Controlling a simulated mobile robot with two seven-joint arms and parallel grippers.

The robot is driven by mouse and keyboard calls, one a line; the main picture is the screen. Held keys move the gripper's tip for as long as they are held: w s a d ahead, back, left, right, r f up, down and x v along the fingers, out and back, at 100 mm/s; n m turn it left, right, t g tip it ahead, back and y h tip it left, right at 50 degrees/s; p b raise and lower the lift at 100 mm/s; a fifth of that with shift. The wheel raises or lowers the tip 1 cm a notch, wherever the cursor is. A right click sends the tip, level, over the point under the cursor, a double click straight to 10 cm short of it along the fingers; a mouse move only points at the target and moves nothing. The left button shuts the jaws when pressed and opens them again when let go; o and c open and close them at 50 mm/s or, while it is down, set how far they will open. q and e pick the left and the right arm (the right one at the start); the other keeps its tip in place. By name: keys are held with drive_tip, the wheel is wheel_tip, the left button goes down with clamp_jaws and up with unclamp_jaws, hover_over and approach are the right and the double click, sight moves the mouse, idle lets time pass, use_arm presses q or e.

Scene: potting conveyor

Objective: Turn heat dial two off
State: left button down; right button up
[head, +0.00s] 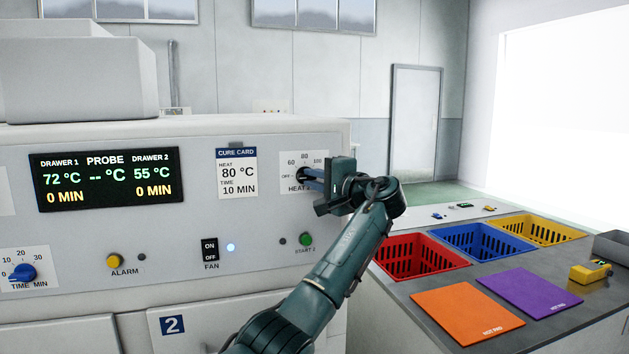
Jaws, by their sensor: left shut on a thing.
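The heat dial plate (288,158) is on the right end of the oven's front panel, with OFF, 60, 80 and 100 marks. The heat dial knob on it is mostly hidden behind my left gripper (313,180). My left gripper is shut on the knob, and its fingers reach it from the right. The knob's pointer is hidden, so I cannot tell its setting. The HEAT label's number is covered. My right gripper is not in view.
The display (105,178) reads drawer 2 at 55 °C. A cure card (237,172), fan switch (210,250) and green start button (306,239) are near the dial. A side counter holds red (420,262), blue and yellow baskets, and orange (466,314) and purple pads.

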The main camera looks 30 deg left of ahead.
use_arm(q)
drive_tip(key=shift+f, duration=0.1)
idle(0.4)
drive_tip(key=c, duration=1.4)
unclamp_jaws()
drive_tip(key=shift+c, duration=0.2)
drive_tip(key=shift+s+d, duration=0.2)
drive_tip(key=shift+d, duration=0.35)
drive_tip(key=b+v, duration=0.2)
drive_tip(key=v, duration=1)
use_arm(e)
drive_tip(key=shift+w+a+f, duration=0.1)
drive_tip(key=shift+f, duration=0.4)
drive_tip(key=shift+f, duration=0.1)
